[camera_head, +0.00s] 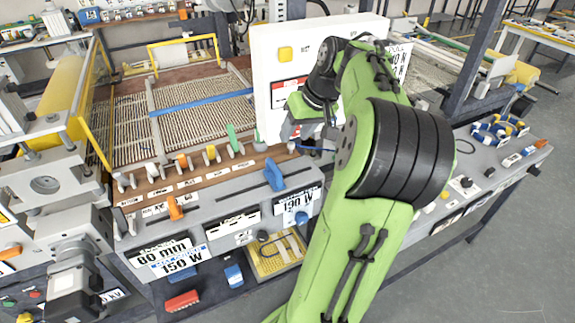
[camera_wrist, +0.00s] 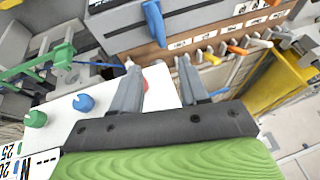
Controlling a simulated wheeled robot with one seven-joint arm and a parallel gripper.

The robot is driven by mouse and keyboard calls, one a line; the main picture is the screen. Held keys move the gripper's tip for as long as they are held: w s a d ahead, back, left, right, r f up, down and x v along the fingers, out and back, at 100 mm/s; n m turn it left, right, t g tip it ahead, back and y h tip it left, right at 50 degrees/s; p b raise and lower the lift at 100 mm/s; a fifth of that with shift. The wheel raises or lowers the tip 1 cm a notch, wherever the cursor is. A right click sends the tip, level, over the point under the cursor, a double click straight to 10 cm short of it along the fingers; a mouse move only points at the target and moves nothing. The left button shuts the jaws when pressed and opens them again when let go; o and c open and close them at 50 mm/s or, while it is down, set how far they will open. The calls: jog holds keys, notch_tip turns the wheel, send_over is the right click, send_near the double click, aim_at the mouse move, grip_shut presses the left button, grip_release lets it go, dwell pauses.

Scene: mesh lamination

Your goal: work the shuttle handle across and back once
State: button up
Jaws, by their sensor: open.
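No label that I can read names the shuttle handle, so I cannot tell which handle it is. A blue upright handle (camera_head: 273,175) stands on the grey front panel and also shows in the wrist view (camera_wrist: 153,22). An orange handle (camera_head: 174,208) stands farther left on the same panel. A thin blue rod with a white tip (camera_head: 291,147) lies beside my gripper (camera_head: 303,133); in the wrist view the white tip (camera_wrist: 129,62) is by the left fingertip. My gripper (camera_wrist: 158,68) is open, with no object visibly held. My arm hides part of the panel.
Several levers with coloured ends (camera_head: 211,154) line the wooden rail left of my gripper. A white upright panel (camera_head: 272,45) stands close behind it. Blue and green knobs (camera_wrist: 84,102) are on a white panel in the wrist view. Yellow guard bars (camera_head: 96,110) stand at the left.

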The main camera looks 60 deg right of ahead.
aim_at(275, 166)
jog(key=b+x, duration=0.2)
jog(key=x, duration=1.2)
jog(key=shift+w+f+b, duration=0.2)
jog(key=shift+f+b, duration=0.1)
grip_shut()
